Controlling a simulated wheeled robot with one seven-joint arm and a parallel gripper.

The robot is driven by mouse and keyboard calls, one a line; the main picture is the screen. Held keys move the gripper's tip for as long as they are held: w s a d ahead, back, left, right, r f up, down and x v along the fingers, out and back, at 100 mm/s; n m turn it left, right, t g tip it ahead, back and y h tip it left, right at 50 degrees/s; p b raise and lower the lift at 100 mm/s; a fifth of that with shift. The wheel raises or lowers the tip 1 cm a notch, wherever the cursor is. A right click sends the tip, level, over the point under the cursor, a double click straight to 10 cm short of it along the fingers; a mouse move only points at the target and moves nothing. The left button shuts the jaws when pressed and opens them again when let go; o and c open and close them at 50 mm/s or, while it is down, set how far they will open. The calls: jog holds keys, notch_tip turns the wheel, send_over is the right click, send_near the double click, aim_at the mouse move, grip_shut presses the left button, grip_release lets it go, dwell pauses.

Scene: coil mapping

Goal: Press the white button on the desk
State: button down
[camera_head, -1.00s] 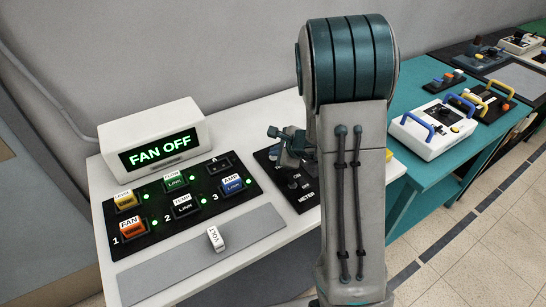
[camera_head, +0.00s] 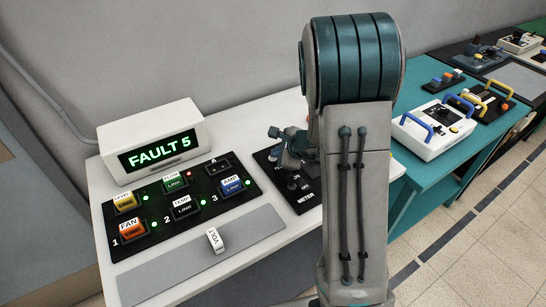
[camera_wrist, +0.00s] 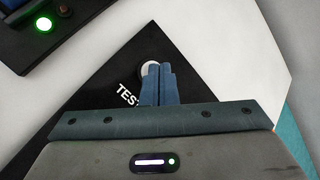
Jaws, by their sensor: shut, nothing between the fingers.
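In the wrist view the white button (camera_wrist: 149,67) sits on a black panel (camera_wrist: 105,95) marked TEST. My gripper (camera_wrist: 159,66) is shut and empty. Its blue fingertips overlap the right side of the button in this view and hide part of it. They look to be at or very close to the button; I cannot tell whether they touch it. In the head view my arm hides much of the panel, and I cannot make out the button there.
The display box (camera_head: 153,141) reads FAULT 5. A black board (camera_head: 155,219) holds several coloured blocks and small lights, one red and the others green. A teal table (camera_head: 424,178) with handled devices stands right.

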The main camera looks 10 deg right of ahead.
aim_at(276, 161)
jog(key=shift+w+a+r, duration=0.1)
jog(key=shift+r, duration=0.05)
jog(key=shift+r+p, duration=0.5)
jog(key=shift+r, duration=0.15)
notch_tip(276, 161, up, 4)
jog(key=p, duration=0.2)
jog(key=shift+p, duration=0.3)
jog(key=shift+f, duration=0.1)
